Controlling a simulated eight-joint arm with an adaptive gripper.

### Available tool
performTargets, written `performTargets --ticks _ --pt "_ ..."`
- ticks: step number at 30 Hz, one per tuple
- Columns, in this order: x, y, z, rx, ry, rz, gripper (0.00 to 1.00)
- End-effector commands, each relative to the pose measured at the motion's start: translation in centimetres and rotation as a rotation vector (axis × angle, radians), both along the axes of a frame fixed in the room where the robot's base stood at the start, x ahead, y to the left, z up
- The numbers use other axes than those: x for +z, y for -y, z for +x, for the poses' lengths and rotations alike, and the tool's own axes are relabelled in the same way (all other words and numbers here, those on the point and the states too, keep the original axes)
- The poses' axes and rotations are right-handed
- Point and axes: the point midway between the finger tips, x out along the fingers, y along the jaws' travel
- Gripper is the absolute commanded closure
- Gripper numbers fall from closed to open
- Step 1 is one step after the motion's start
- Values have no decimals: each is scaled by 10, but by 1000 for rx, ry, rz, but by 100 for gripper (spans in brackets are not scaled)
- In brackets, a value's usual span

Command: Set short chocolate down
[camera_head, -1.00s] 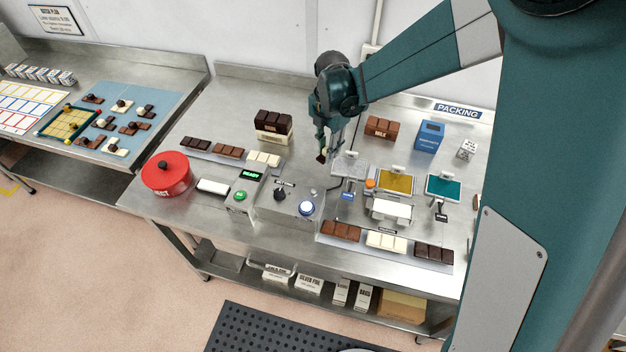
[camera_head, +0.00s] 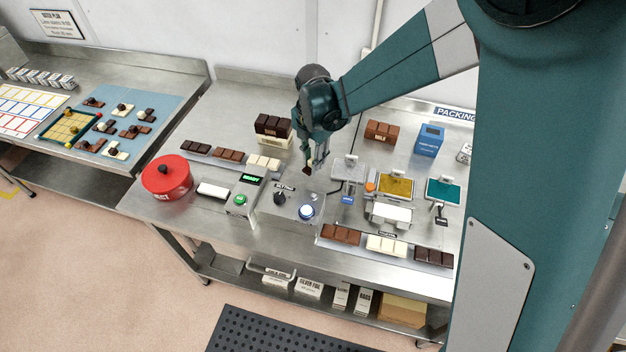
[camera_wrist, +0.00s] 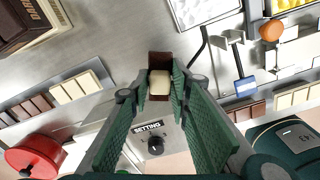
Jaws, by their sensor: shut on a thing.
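My gripper (camera_head: 313,163) hangs above the steel bench, near the grey machine with the knob. It is shut on a small chocolate (camera_wrist: 160,78), which shows between the green fingertips in the wrist view. The chocolate has a brown part and a cream-white part facing the camera. In the head view the chocolate (camera_head: 306,169) is a small dark piece at the fingertips, clear of the bench. The fingers hide part of it.
The machine (camera_head: 290,203) has a knob and a blue-white button. A red pot (camera_head: 166,174) stands left. Dark and white blocks (camera_head: 273,128) stand behind. Right are yellow (camera_head: 395,186) and teal (camera_head: 443,190) plates. Chocolate bars lie along the front right. Bare steel lies at back left.

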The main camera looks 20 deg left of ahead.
Motion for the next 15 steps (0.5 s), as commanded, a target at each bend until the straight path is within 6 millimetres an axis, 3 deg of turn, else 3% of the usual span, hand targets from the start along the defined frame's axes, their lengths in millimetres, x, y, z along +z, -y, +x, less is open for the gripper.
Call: performTargets --ticks 9,15 --pt "-38 0 0 0 0 0 94" --pt "-47 0 0 0 0 0 94"
